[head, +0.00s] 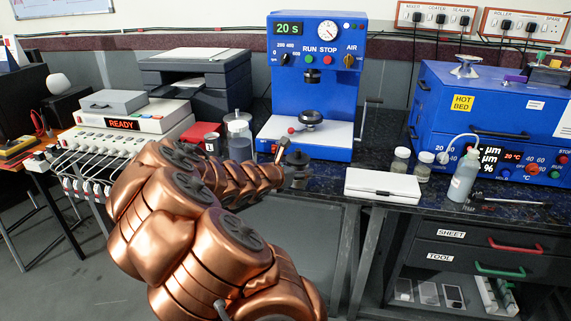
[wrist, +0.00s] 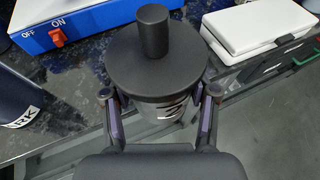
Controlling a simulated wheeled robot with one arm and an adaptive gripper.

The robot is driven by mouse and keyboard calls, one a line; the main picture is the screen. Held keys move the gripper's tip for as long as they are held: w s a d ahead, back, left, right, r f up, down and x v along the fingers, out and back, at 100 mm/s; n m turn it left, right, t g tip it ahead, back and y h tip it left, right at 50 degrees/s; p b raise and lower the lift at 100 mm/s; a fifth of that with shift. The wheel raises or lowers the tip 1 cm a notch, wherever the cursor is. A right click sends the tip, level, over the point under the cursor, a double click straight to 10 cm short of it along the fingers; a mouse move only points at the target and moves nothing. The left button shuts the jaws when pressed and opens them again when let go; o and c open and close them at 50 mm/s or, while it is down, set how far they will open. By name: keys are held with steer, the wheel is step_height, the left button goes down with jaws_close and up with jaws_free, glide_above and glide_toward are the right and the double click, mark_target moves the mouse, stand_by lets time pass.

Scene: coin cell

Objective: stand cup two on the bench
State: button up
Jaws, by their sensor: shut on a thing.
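My gripper (head: 293,173) is shut on a lidded metal cup (wrist: 160,112). In the wrist view its fingers (wrist: 159,94) press on both sides of the cup just under a wide black lid with a round knob (wrist: 154,32). The cup looks about upright. A dark mark shows on its silvery wall, but it is mostly hidden and I cannot read it. In the head view the black lid (head: 297,157) shows near the front edge of the dark speckled bench (head: 378,150), in front of the blue press. The cup's base is hidden, and I cannot tell whether it touches anything.
The blue press (head: 276,100) stands behind the gripper. A white case (head: 383,185), small jars (head: 400,160) and a squeeze bottle (head: 464,177) stand to the right. A dark cylinder (wrist: 15,98) is close at left in the wrist view.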

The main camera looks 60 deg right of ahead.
steer(key=w+d, duration=0.2)
steer(key=w+d+p, duration=0.1)
steer(key=w+d, duration=0.1)
steer(key=w, duration=0.1)
steer(key=w+d+p, duration=0.1)
steer(key=w+d, duration=0.1)
steer(key=w, duration=0.1)
steer(key=shift+w+d+f, duration=0.2)
steer(key=shift+d+f, duration=0.15)
steer(key=shift+w+d+f, duration=0.15)
steer(key=shift+w+d, duration=0.2)
steer(key=shift+w+d+f, duration=0.1)
steer(key=shift+f, duration=1.6)
steer(key=shift+f, duration=0.2)
steer(key=o, duration=1.5)
steer(key=shift+c, duration=0.2)
